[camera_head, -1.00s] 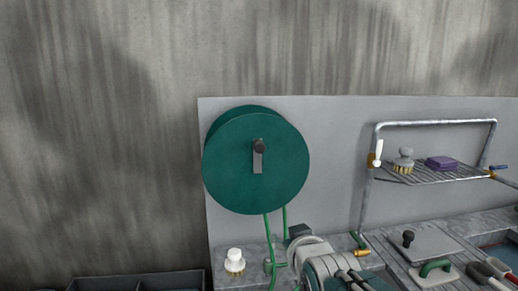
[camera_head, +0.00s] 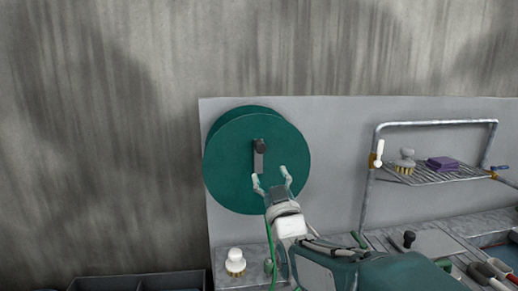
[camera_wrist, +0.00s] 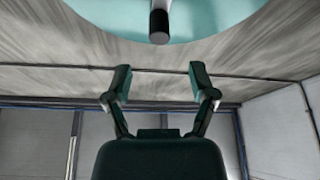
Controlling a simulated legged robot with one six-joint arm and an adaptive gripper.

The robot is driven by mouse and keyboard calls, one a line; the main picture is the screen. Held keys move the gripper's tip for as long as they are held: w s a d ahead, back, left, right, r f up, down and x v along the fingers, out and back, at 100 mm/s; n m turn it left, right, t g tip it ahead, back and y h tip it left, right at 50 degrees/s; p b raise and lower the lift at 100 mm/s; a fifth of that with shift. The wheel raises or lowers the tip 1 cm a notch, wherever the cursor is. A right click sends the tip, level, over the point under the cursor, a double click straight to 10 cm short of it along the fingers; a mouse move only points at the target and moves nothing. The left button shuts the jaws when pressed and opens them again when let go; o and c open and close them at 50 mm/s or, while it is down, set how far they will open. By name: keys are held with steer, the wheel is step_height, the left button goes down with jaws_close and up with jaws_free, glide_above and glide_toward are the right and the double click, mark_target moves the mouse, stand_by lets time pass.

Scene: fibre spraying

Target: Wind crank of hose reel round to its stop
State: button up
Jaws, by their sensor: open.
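The hose reel (camera_head: 232,168) is a round dark green drum on the grey back panel. Its crank (camera_head: 258,161) is a short grey arm at the middle of the face, pointing up, with a black knob (camera_head: 260,146) at its top end. My gripper (camera_head: 272,180) is open and empty in front of the lower part of the reel, below the knob. In the wrist view the black knob (camera_wrist: 159,26) shows at the top, beyond and apart from my open fingers (camera_wrist: 160,82). The green hose (camera_head: 272,245) hangs below the reel, partly hidden by my arm.
A wire rack (camera_head: 432,174) at right holds a brush (camera_head: 405,162) and a purple block (camera_head: 441,163). A white-topped brush (camera_head: 235,262) stands on the counter at lower left of my arm. Dark bins (camera_head: 135,281) are at bottom left. The wall left of the reel is clear.

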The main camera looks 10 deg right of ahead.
mark_target(262, 153)
steer(key=x, duration=1)
steer(key=shift+f, duration=0.1)
jaws_close()
